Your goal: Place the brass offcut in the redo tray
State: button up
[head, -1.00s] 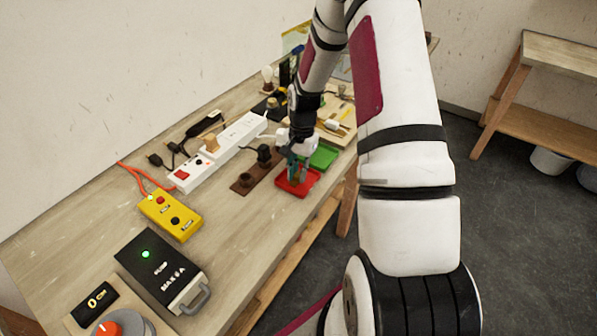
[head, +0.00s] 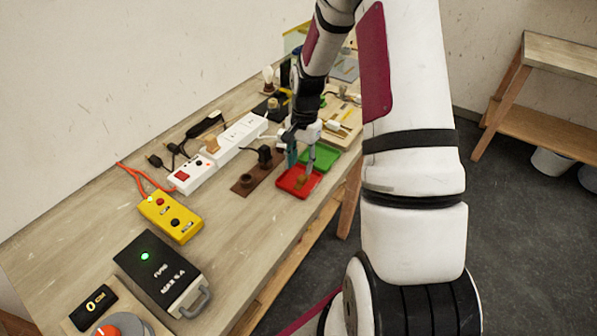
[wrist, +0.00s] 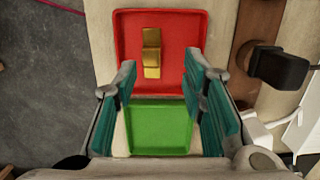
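The brass offcut (wrist: 151,52) lies inside the red tray (wrist: 126,30), near its middle, in the wrist view. In the head view the offcut (head: 300,181) is a small brownish piece in the red tray (head: 284,186). No label shows on the tray. A green tray (wrist: 160,130) adjoins the red one. My gripper (wrist: 160,78) is open, with teal pads wide apart and nothing between them. It is above the trays, over the green one and the near edge of the red one in the wrist view, apart from the offcut. The gripper (head: 301,155) also shows in the head view.
A brown strip with a black plug (head: 264,155) stands left of the trays, close to the gripper. A white power strip (head: 215,155) lies behind it. A yellow box (head: 171,216) and a black unit (head: 162,272) stand on the front bench. The bench edge is close right of the trays.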

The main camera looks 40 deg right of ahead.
jog(key=s+a+r+n+t+h+b, duration=0.1)
jog(key=a+r+n, duration=0.3)
jog(key=r, duration=1.3)
jog(key=s+a+r+n+t, duration=0.2)
jog(key=s+a+r+n, duration=0.3)
jog(key=s, duration=0.4)
jog(key=s+a+r+n+t, duration=0.3)
jog(key=s+a+r+n, duration=0.2)
jog(key=s+a+r, duration=0.3)
jog(key=shift+s+a+r, duration=0.25)
jog(key=shift+s+a, duration=0.6)
jog(key=shift+s, duration=0.05)
